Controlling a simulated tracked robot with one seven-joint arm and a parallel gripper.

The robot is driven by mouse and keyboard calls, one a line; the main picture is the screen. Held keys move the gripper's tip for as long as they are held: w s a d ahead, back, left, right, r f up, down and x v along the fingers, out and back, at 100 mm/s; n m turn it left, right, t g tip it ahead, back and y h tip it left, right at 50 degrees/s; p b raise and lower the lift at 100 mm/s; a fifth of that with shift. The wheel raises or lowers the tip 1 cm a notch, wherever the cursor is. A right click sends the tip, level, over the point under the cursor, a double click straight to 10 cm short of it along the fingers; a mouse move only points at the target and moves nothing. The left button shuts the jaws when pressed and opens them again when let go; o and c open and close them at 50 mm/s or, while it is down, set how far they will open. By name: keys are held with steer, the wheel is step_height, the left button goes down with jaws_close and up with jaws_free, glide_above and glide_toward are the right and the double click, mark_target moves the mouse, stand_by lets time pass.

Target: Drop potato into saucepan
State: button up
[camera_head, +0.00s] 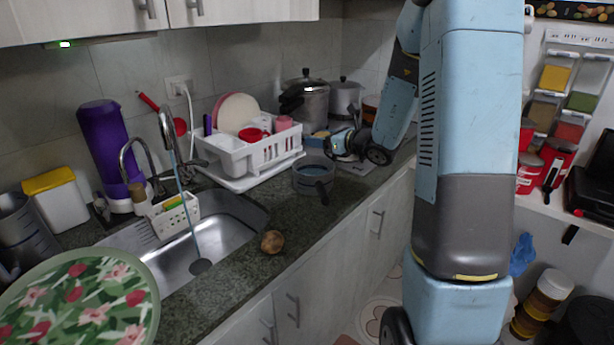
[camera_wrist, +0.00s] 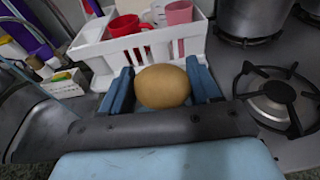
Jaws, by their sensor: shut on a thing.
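My gripper (camera_head: 334,145) is shut on a tan, smooth potato (camera_wrist: 162,87), seen between its two blue fingers in the wrist view. In the head view, the gripper is beside the dish rack, just behind and above the right side of a grey saucepan (camera_head: 313,178). The held potato is hard to make out there. The saucepan stands on the counter, its dark handle pointing to the front. I cannot make it out in the wrist view. A second brown, round, potato-like thing (camera_head: 272,241) lies on the counter by the sink's right edge.
A white dish rack (camera_head: 245,155) with a plate and red cups stands left of the gripper. A pressure cooker (camera_head: 306,100) stands behind it. A stove burner (camera_wrist: 277,100) is at the right in the wrist view. The sink (camera_head: 215,240) is at the left; the front counter strip is mostly clear.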

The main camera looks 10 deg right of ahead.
steer(key=shift+a+f, duration=0.2)
steer(key=shift+f, duration=1.2)
steer(key=shift+a+f, duration=0.15)
steer(key=shift+f, duration=1.2)
steer(key=o, duration=1.2)
steer(key=shift+c, duration=0.2)
steer(key=shift+s+d, duration=0.1)
steer(key=shift+s, duration=0.05)
steer(key=v, duration=1.3)
steer(key=shift+s+d, duration=0.2)
steer(key=shift+s, duration=0.05)
